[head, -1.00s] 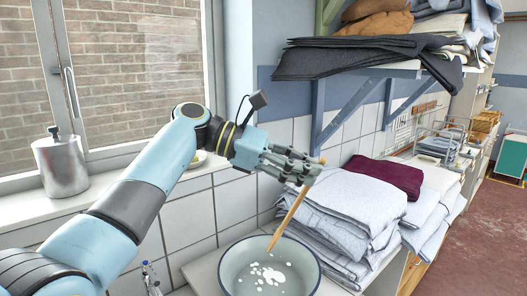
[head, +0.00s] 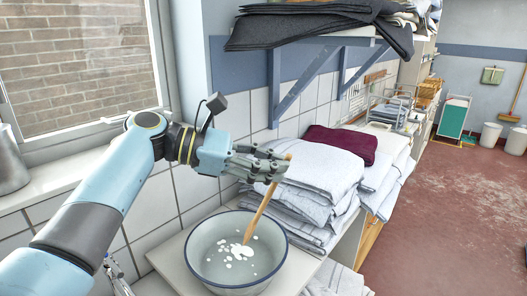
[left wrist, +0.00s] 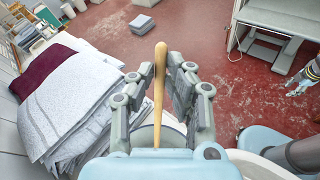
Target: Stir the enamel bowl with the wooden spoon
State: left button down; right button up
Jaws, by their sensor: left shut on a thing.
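The white enamel bowl (head: 196,262) with a dark blue rim stands on the pale counter in the head view. Pale liquid with white foamy spots shows inside it. My left gripper (head: 279,166) is above the bowl's far right side, shut on the wooden spoon (head: 262,206). The spoon leans, its upper end to the right, and its lower end is inside the bowl; the tip is hidden. The left wrist view shows the spoon (left wrist: 160,80) between the fingers. My right gripper (left wrist: 298,84) shows small at that view's right edge, away from the bowl, its jaws unclear.
Folded pale linens (head: 320,172) with a maroon cloth (head: 340,143) on top stand close beside the bowl on the right. A tiled wall is behind it. A bracketed shelf (head: 300,42) with dark cloth hangs above. The red floor to the right is open.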

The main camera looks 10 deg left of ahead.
aim_at(260, 204)
pick_arm(q)
jog(key=shift+w+a+f+b, duration=0.15)
jog(key=shift+a+f+b, duration=0.15)
jog(key=shift+f+b, duration=0.45)
jog(key=shift+w+a+f+b, duration=0.25)
jog(key=shift+f+b, duration=0.15)
jog(key=shift+f, duration=0.75)
jog(key=shift+w+a+f+b, duration=0.1)
jog(key=shift+a+f+b, duration=0.2)
jog(key=shift+f+b, duration=0.45)
jog(key=shift+w+a+f+b, duration=0.2)
jog(key=shift+f+b, duration=0.2)
jog(key=shift+f, duration=0.3)
jog(key=shift+w+a+f+b, duration=0.1)
jog(key=shift+a+f+b, duration=0.25)
jog(key=shift+f, duration=0.4)
jog(key=shift+w+a+f+b, duration=0.15)
jog(key=shift+f+b, duration=0.3)
jog(key=shift+f, duration=0.25)
jog(key=shift+w+a+f, duration=0.1)
jog(key=shift+f, duration=0.2)
jog(key=shift+f+b, duration=0.1)
jog(key=shift+b, duration=0.2)
jog(key=shift+w+a, duration=0.1)
jog(key=shift+a, duration=0.05)
